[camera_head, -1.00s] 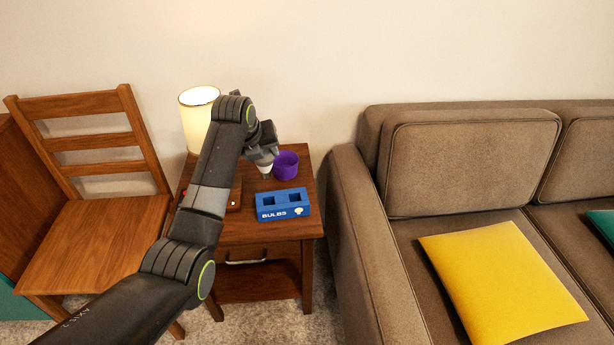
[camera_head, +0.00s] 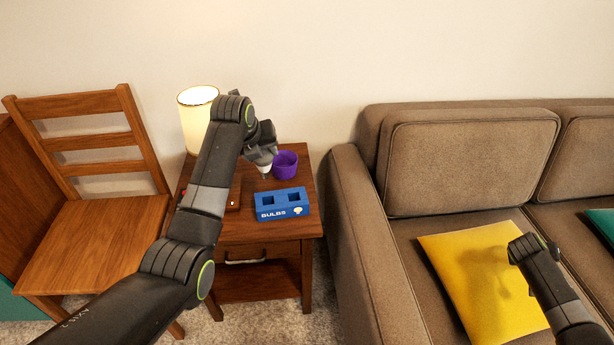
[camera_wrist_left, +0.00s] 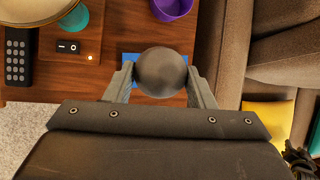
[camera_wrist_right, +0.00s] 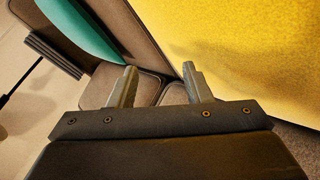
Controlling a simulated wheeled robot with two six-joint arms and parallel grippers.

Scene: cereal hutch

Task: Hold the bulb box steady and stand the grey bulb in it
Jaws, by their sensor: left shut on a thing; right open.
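The blue bulb box (camera_head: 283,211) sits on the small wooden side table. Its top has two square holes, and its front reads "BULBS" with a bulb picture. In the left wrist view the grey bulb (camera_wrist_left: 161,71) is between the fingers of my left gripper (camera_wrist_left: 160,82), which is shut on it. The bulb hides most of the box (camera_wrist_left: 130,58) there. In the head view the left gripper (camera_head: 264,164) is above the table, behind the box. My right gripper (camera_wrist_right: 156,86) is open and empty, over the sofa near the yellow cushion (camera_wrist_right: 250,60), away from the box.
A purple bowl (camera_head: 286,165) stands behind the box. A lit lamp (camera_head: 197,112) is at the table's back left. The left wrist view shows a dark remote (camera_wrist_left: 18,58) and a switch (camera_wrist_left: 68,46). The sofa arm (camera_head: 352,220) rises right of the table; a wooden chair (camera_head: 95,235) stands left.

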